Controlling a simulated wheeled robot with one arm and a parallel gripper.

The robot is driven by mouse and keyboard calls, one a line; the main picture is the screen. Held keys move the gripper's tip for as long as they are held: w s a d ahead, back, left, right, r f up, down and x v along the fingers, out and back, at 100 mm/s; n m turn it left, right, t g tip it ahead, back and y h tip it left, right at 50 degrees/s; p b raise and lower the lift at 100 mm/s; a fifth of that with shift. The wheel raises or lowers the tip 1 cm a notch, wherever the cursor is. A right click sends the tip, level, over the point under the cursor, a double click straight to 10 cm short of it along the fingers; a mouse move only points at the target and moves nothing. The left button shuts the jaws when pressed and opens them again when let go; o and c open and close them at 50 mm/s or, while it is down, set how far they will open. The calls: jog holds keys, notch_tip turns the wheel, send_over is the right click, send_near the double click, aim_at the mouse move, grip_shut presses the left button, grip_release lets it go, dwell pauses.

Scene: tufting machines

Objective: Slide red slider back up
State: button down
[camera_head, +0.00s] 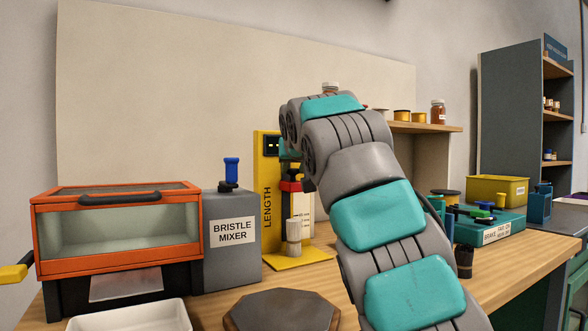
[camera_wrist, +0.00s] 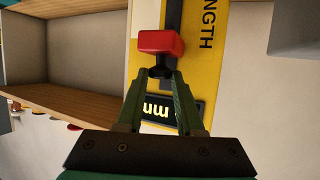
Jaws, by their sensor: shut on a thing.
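The yellow LENGTH machine (camera_head: 267,187) stands upright on the bench in the head view, and its panel (camera_wrist: 204,72) fills the middle of the wrist view. The red slider (camera_wrist: 161,43) sits on a dark vertical track (camera_wrist: 174,14); it also shows in the head view (camera_head: 291,186), partly behind my arm. My gripper (camera_wrist: 160,76) has its two green fingers converging on the dark knob (camera_wrist: 160,71) at the red slider and is shut on it. In the head view my arm hides most of the gripper.
The grey bristle mixer (camera_head: 233,238) and an orange glass-fronted box (camera_head: 118,230) stand left of the machine. A pale brush-like piece (camera_head: 293,238) stands at its base. A wooden shelf (camera_wrist: 62,75) is beside the panel in the wrist view. A yellow bin (camera_head: 497,190) is farther right.

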notch_tip(320, 180, up, 2)
jog(key=shift+p, duration=0.5)
jog(key=shift+f, duration=0.1)
jog(key=c, duration=0.5)
grip_release()
jog(key=shift+c, duration=0.2)
jog(key=shift+s, duration=0.1)
jog(key=b+v, duration=0.1)
jog(key=v, duration=0.6)
jog(key=shift+s+b, duration=0.2)
jog(key=shift+b, duration=0.1)
